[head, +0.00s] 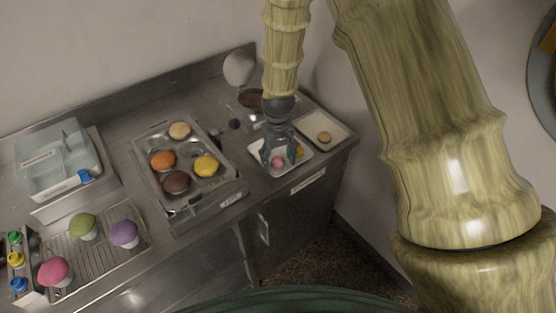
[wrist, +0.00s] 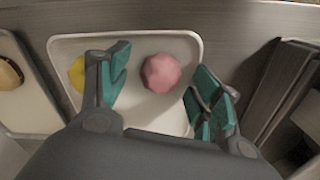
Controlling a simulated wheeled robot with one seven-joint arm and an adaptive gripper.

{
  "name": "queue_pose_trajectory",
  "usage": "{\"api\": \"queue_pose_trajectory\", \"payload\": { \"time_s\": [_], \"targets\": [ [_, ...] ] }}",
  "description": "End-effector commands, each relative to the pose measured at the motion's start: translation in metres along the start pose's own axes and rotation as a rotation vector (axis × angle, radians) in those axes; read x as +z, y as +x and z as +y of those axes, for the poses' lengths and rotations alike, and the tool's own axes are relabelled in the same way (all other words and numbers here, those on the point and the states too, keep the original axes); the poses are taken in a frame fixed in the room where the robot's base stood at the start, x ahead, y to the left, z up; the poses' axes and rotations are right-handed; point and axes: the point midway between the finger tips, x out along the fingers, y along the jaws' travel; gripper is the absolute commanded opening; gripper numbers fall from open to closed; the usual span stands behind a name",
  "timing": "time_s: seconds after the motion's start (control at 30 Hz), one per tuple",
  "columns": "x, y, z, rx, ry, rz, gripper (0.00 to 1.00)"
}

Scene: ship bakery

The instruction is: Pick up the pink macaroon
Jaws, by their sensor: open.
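The pink macaroon (wrist: 161,73) lies on a white tray (wrist: 180,44) in the wrist view. It also shows in the head view (head: 278,162) on the same tray (head: 262,145), just below my gripper. My gripper (wrist: 158,88) is open and its teal fingers stand to the left and right of the macaroon, apart from it. A yellow piece (wrist: 76,74) lies on the same tray, partly hidden behind the left finger. In the head view my gripper (head: 284,160) points down over the tray and partly hides it.
A second white tray (head: 340,132) with a tan piece (head: 324,137) stands beside it to the right. A metal tray (head: 143,152) with several pastries stands left. A wire rack (head: 98,254) with green, purple and pink cupcakes and a clear box (head: 55,160) are farther left.

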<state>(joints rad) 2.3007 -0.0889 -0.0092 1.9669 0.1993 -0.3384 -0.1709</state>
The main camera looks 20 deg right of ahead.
Motion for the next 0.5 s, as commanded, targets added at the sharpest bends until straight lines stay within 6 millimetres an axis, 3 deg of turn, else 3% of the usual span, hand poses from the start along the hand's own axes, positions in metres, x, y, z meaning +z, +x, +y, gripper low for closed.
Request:
{"api": "queue_pose_trajectory", "payload": {
  "time_s": [0.27,0.37,0.5],
  "targets": [
    [-0.0002,0.0017,0.0001,0.0,0.0,0.0,0.64],
    [-0.0001,0.0017,0.0001,0.0,0.0,0.0,0.49],
    [0.0001,0.0021,0.0004,0.0,0.0,0.0,0.35]
  ]
}}
